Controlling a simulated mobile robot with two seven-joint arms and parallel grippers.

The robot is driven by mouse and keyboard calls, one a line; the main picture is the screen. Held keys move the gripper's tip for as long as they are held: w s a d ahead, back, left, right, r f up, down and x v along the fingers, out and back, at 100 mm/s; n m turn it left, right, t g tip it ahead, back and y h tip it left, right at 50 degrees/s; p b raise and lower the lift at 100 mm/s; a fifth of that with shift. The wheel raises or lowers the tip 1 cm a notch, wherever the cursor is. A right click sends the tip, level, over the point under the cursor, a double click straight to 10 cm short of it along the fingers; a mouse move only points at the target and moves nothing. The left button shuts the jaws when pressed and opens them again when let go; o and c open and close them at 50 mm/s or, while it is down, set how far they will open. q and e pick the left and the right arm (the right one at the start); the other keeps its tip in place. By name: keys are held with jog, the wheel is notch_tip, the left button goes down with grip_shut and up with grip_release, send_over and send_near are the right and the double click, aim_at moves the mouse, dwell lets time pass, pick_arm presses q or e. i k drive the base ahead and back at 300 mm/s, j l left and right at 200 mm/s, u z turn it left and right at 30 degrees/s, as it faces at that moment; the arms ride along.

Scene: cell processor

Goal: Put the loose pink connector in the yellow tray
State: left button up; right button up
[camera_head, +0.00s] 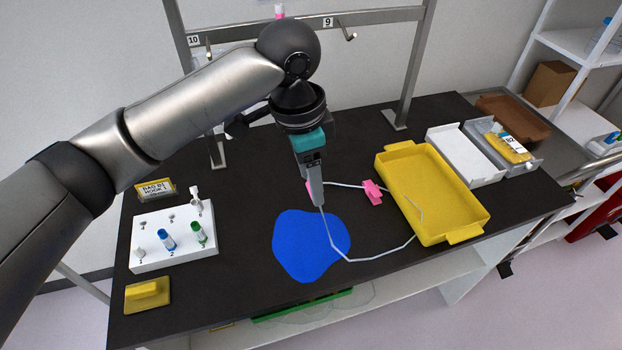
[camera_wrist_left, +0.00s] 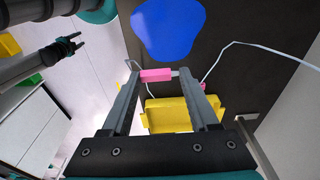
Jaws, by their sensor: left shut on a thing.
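My left gripper (camera_head: 320,200) is shut above the table, beside the blue patch. In the left wrist view its fingers (camera_wrist_left: 160,76) hold a small pink connector (camera_wrist_left: 156,75) between their tips. In the head view the gripper mostly hides this connector; a pink sliver (camera_head: 309,188) shows beside it. The yellow tray (camera_head: 400,200) lies to the right of the gripper, with a thin white tube reaching into it. A pink clamp-like piece (camera_head: 373,192) is just left of the tray. My right gripper (camera_wrist_left: 72,46) shows small in the left wrist view, its fingers apart.
The blue patch (camera_head: 305,260) lies flat on the dark table. A white rack with vials (camera_head: 175,255) and a yellow block (camera_head: 147,293) stand at the left. A grey tray (camera_head: 465,160) is behind the yellow tray. A metal frame (camera_head: 405,90) rises at the back.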

aim_at(425, 194)
jog(key=i+l+u, duration=0.15)
jog(key=l, duration=0.35)
jog(key=i+l+u, duration=0.15)
jog(key=l, duration=0.4)
jog(key=i+l+u, duration=0.15)
jog(key=l, duration=0.35)
jog(key=l+u, duration=0.15)
jog(key=l, duration=0.4)
